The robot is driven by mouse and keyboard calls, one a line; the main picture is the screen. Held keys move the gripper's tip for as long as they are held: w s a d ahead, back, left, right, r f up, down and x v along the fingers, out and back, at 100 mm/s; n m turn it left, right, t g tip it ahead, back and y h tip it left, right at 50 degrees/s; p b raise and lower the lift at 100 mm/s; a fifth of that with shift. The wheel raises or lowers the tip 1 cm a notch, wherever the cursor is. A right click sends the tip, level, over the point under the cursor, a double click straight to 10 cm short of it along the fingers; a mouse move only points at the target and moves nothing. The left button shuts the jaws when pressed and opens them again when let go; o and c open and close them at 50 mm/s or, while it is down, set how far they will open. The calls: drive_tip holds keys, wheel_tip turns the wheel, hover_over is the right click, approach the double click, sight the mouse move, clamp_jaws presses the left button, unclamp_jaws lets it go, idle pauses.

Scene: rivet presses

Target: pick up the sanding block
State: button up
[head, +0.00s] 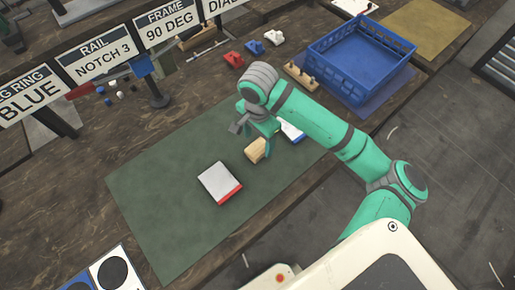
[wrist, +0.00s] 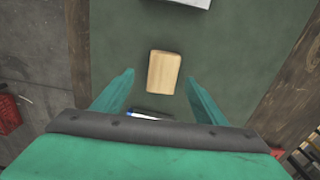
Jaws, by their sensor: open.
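The sanding block, a pale wooden block (head: 256,150), lies on the green mat (head: 165,190) in the head view. In the wrist view the wooden block (wrist: 164,72) appears between my fingertips and slightly ahead of them. My gripper (wrist: 161,78) is open and empty, with one green finger on each side of the block in the picture. In the head view my gripper (head: 262,128) is just above and behind the block. I cannot tell the exact height gap.
A white box with a red edge (head: 218,182) lies left of the block. A white box with a blue edge (head: 291,131) lies right, partly hidden by my arm. A blue crate (head: 345,85) stands at back right. The near part of the mat is clear.

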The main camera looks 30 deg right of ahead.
sight(258, 147)
drive_tip(key=shift+w+d+f, duration=0.1)
drive_tip(key=shift+w+f, duration=0.1)
drive_tip(key=shift+f, duration=1.4)
drive_tip(key=shift+w+d+f, duration=0.1)
drive_tip(key=shift+w+f, duration=0.05)
drive_tip(key=shift+f, duration=1.4)
drive_tip(key=c, duration=1.1)
